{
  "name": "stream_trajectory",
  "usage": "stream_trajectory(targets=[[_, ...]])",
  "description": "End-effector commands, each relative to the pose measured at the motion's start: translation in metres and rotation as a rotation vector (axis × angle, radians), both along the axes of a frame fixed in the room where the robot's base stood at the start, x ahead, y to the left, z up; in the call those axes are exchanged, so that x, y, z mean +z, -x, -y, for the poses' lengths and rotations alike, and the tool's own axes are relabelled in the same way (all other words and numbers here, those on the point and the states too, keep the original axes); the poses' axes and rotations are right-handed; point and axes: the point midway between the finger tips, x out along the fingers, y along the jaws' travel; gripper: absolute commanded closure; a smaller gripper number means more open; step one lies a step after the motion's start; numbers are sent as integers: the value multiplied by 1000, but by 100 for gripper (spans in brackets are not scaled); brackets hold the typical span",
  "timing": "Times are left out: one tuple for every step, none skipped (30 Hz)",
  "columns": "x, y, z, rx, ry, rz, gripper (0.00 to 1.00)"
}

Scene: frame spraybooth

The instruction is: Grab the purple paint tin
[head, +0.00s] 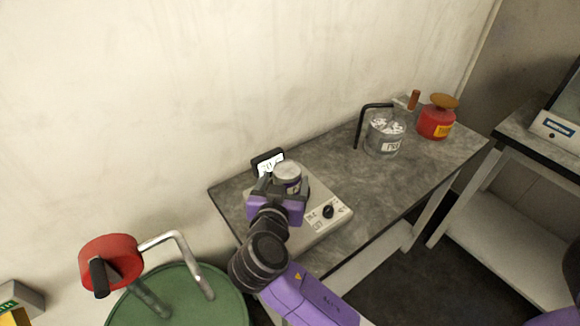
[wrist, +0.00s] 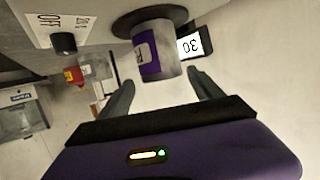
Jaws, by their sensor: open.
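The purple paint tin (head: 287,176) is a small cylinder with a grey lid and a purple and white label. It stands on a pale scale-like device on the grey table. In the wrist view the tin (wrist: 149,54) appears upside down, resting on a dark round plate (wrist: 150,20). My gripper (head: 273,187) is just in front of the tin in the head view and partly hides it. In the wrist view my gripper (wrist: 157,85) has its two dark fingers spread, with the tin ahead and between them. No contact shows.
The device (head: 325,212) has a knob and a small display (head: 268,162). A green drum (head: 180,295) stands at front left. The wall is close behind.

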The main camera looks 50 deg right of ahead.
Motion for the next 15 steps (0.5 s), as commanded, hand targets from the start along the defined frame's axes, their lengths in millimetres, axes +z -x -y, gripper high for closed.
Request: stream_trajectory(targets=[[0,0,1,-4,-1,2,25],[0,0,2,-6,-2,2,25],[-1,-1,4,-8,-2,2,25],[-1,-2,6,-9,-2,2,25],[-2,-4,9,-9,-2,1,25],[-3,-6,12,-9,-1,1,25],[-4,-7,15,-9,-2,1,25],[-5,-8,18,-10,-1,1,25],[-6,-10,21,-8,-2,1,25],[-7,-12,23,-8,-2,0,25],[-8,-13,25,-8,-3,1,25],[-9,-16,29,-8,-2,0,25],[-10,-18,31,-7,-2,-1,25],[-10,-20,34,-7,-2,-1,25],[-12,-23,39,-8,-2,-1,25]])
